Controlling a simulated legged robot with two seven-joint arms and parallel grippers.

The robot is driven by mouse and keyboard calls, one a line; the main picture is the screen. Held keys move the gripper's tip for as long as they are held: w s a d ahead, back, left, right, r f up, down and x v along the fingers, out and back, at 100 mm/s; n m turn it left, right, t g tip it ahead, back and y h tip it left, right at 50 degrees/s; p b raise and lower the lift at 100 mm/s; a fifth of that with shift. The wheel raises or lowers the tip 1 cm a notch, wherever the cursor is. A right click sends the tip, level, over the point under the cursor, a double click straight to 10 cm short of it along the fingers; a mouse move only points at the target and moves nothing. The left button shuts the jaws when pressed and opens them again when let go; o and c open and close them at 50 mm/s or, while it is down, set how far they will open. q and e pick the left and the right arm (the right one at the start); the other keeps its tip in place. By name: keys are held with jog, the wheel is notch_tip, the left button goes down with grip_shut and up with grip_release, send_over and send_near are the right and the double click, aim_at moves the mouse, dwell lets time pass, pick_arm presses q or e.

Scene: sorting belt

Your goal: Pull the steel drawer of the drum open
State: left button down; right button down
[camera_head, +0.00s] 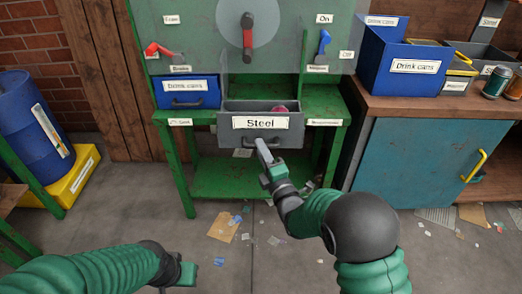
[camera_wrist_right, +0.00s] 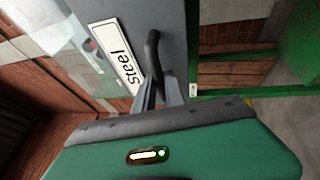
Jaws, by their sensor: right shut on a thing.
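The grey steel drawer (camera_head: 230,131), with a "Steel" label, sits in the green drum stand and juts out toward me, its open top showing a pinkish-red item (camera_head: 280,109) inside. My right gripper (camera_head: 264,147) is shut on the drawer's dark handle. In the right wrist view the fingers (camera_wrist_right: 161,92) close around the black handle (camera_wrist_right: 153,58) beside the "Steel" label. The drum (camera_head: 247,25) stands above, its lower part behind a clear panel. My left gripper (camera_head: 186,274) is low at the front, away from the drawer; its fingers are hard to make out.
A blue "Drink cans" drawer (camera_head: 187,92) is left of the steel drawer. A red lever (camera_head: 160,50) and a blue lever (camera_head: 324,43) flank the drum. At right, a bench (camera_head: 440,105) bears bins and cans. The floor before the stand has scattered litter.

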jog(key=shift+s+d+f, duration=0.15)
jog(key=shift+s+f, duration=0.05)
jog(key=shift+f, duration=0.05)
jog(key=c, duration=1.4)
grip_release()
jog(key=shift+w, duration=0.15)
jog(key=shift+r, duration=0.1)
jog(key=p+v, duration=0.3)
jog(key=v, duration=1.4)
